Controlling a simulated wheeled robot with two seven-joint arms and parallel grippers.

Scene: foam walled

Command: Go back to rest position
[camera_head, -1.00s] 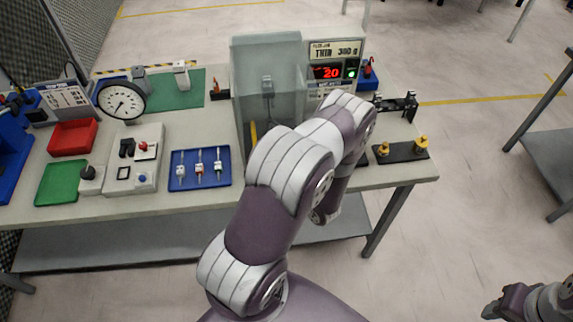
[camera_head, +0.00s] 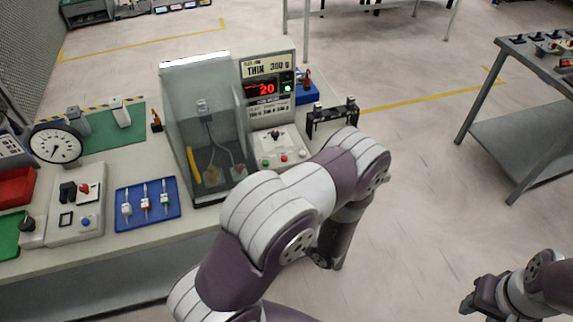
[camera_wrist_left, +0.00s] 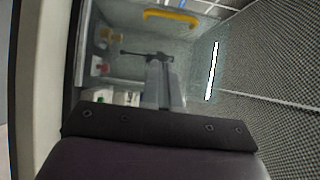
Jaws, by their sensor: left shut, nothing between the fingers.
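In the head view my left arm (camera_head: 290,205) rises from the bottom middle, bends at right of centre and runs down in front of the table's right end. Its gripper is hidden there behind the arm. In the left wrist view the left gripper (camera_wrist_left: 160,66) shows its two grey fingers together with nothing between them. Beyond them are a yellow handle (camera_wrist_left: 172,18) and a clear panel with a bright white strip (camera_wrist_left: 211,70). My right gripper (camera_head: 472,298) is at the lower right of the head view, over the floor; its finger opening is too small to tell.
The workbench (camera_head: 130,240) holds a clear-walled booth (camera_head: 205,125), a control panel with a red "20" display (camera_head: 266,90), a blue tray (camera_head: 147,204) with several small items, and a dial gauge (camera_head: 55,144). Another table (camera_head: 520,120) stands at right. Floor between them is open.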

